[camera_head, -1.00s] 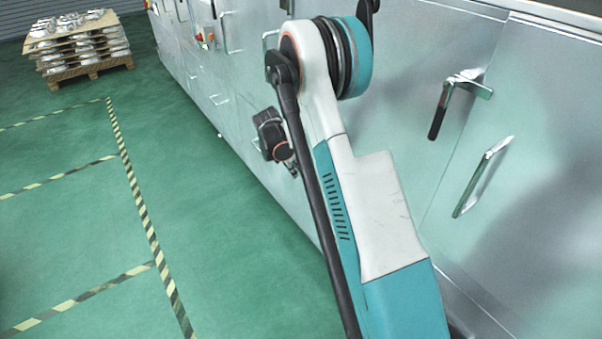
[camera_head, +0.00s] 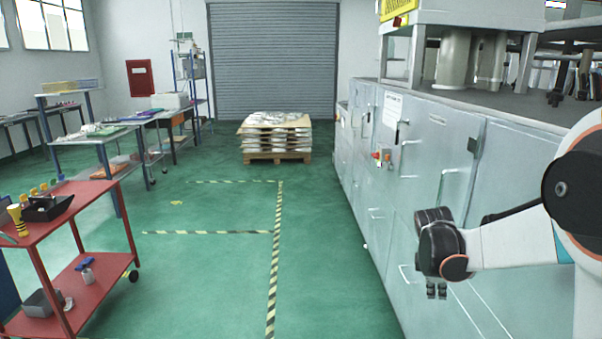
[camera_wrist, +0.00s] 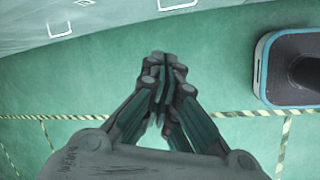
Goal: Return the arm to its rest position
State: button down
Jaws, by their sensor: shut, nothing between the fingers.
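My gripper (camera_head: 437,290) hangs at the end of my white arm, at the right of the head view. It points down, in front of the grey metal cabinets (camera_head: 455,190). In the wrist view my gripper (camera_wrist: 163,75) is shut, with its fingers together and nothing between them. Below it there is only green floor (camera_wrist: 90,85). My arm is bent, with its large dark joint at the right edge of the head view.
A pallet (camera_head: 277,155) of stacked castings stands ahead before the roller shutter (camera_head: 270,60). A red cart (camera_head: 75,210) with small items and blue-legged workbenches (camera_head: 100,135) line the left. Striped tape (camera_head: 275,260) marks the floor, which is clear in the middle.

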jog(key=s+a+r+m+t+y, duration=0.2)
jog(key=s+a+r+m, duration=0.4)
jog(key=s+a+r, duration=0.45)
jog(key=s+a+m+t, duration=0.1)
jog(key=s+a+m, duration=0.1)
jog(key=s, duration=0.6)
jog(key=s+a+m+t+y, duration=0.1)
jog(key=s+a+m+t, duration=0.1)
jog(key=s+m, duration=0.3)
jog(key=shift+s+a+r+m, duration=0.3)
jog(key=shift+s+a, duration=0.35)
jog(key=shift+s, duration=0.95)
